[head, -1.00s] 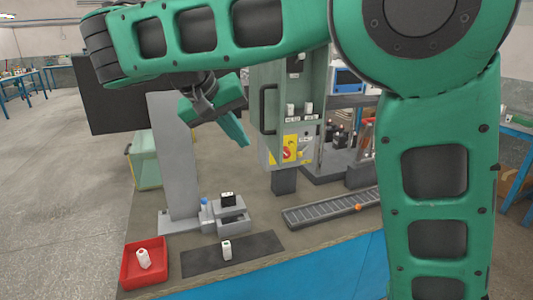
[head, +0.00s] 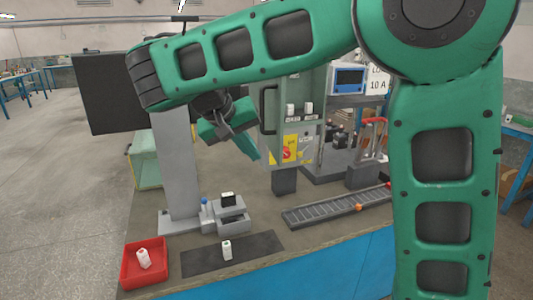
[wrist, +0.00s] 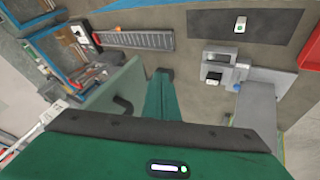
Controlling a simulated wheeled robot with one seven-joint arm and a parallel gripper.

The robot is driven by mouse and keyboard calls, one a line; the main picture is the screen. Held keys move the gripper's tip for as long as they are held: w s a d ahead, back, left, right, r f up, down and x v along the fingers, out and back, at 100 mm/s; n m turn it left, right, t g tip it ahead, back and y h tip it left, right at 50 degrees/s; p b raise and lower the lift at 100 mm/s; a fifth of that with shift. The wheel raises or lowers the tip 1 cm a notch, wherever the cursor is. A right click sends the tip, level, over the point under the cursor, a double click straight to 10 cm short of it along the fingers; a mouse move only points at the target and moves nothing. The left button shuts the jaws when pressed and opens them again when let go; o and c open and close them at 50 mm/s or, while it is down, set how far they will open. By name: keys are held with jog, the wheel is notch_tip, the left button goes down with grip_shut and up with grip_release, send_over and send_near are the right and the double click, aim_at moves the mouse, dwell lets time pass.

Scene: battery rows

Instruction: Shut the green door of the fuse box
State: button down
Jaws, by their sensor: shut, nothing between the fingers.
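The fuse box (head: 300,138) stands on the bench, with white fuses and a yellow panel with a red switch. Its pale green door (head: 271,133) is open, swung out on the box's left side, with a black handle (head: 264,105). In the wrist view the door (wrist: 118,82) is a pale green panel with the handle (wrist: 123,104) near my fingers. My gripper (head: 254,153) is shut and empty, just left of the door on its handle side. It also shows in the wrist view (wrist: 161,75). Whether the fingertips touch the door I cannot tell. My arm hides the box's top.
A grey column (head: 177,165) and a small grey fixture (head: 232,215) stand left of the box. A red tray (head: 131,276) and a dark mat (head: 205,262) lie at the front. A grey rail (head: 335,208) lies front right, with racks behind it.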

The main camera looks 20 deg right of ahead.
jog(key=shift+s+d+f, duration=0.1)
jog(key=shift+d+f, duration=0.1)
jog(key=shift+d, duration=0.9)
jog(key=shift+s+d+f, duration=0.1)
jog(key=shift+d+f, duration=0.1)
jog(key=shift+d, duration=0.9)
